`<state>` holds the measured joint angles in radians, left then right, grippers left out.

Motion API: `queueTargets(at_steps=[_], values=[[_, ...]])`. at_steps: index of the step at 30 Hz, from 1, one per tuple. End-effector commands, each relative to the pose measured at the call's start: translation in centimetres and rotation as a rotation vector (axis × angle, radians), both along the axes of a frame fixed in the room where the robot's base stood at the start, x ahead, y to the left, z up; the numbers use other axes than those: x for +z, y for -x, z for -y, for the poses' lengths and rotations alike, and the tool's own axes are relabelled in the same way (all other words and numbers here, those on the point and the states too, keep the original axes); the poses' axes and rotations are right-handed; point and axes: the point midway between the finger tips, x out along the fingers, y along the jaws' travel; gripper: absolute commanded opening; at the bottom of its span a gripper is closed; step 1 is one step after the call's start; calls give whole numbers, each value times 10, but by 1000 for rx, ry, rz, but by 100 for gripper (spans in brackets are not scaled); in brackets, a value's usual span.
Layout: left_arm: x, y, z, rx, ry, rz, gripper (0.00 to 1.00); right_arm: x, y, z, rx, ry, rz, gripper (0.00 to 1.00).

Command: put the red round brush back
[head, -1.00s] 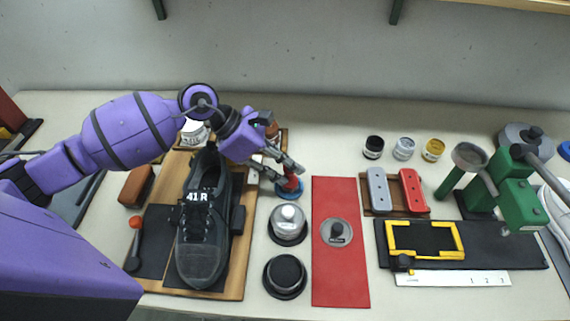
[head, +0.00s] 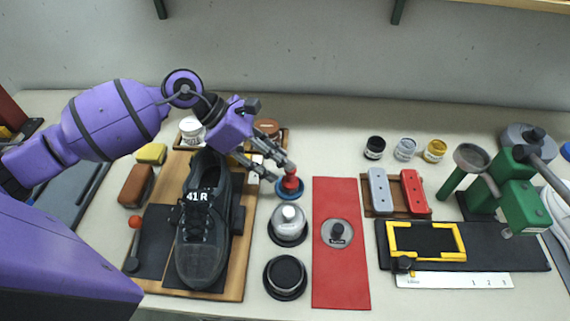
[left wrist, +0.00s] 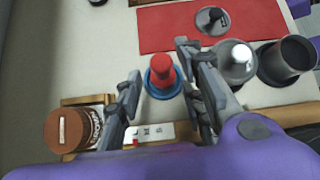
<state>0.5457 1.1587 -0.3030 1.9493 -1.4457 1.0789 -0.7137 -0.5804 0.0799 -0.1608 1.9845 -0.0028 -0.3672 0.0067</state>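The red round brush (head: 290,183) stands upright in a round blue holder (head: 281,192), just right of the shoe board. In the left wrist view the red brush (left wrist: 161,68) and the blue holder (left wrist: 163,93) show beyond my open fingers. My left gripper (head: 285,172) is open in the head view, close to the brush on its upper left. In the left wrist view a clear gap shows between the fingers (left wrist: 158,62), with the brush lined up in that gap. Whether the fingertips touch it I cannot tell. My right gripper is in neither view.
A black shoe (head: 203,230) marked 41 R sits on a wooden board left of the holder. A silver-topped pot (head: 289,217) and a black cup (head: 285,275) stand in front of the holder. A red mat (head: 341,270) lies to the right. Jars stand behind the shoe.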

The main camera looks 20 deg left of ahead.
Motion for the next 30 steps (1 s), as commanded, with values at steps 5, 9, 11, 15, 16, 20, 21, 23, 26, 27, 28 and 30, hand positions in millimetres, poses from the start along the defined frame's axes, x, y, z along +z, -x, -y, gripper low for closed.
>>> queueTargets(at_steps=[5,9,11,15,16,20,21,23,26,27,28,30], values=[[27,6,-30,3,-4,-1,36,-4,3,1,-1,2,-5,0],[45,10,-46,2,-4,-1,36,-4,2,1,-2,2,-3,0],[51,11,-51,3,-2,-2,36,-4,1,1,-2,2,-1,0],[59,13,-57,0,-1,0,36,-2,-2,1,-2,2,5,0],[60,13,-57,0,-1,0,36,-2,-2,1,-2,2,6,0],[61,13,-58,-1,0,1,36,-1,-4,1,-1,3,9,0],[61,13,-58,-1,0,1,36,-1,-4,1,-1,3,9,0],[61,13,-58,0,0,0,36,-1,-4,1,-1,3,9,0],[61,13,-58,0,0,0,36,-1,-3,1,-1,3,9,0],[61,13,-58,0,0,0,36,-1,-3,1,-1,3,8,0],[61,13,-58,0,0,0,36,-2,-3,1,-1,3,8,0],[61,13,-58,0,0,0,36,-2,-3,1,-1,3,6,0]])
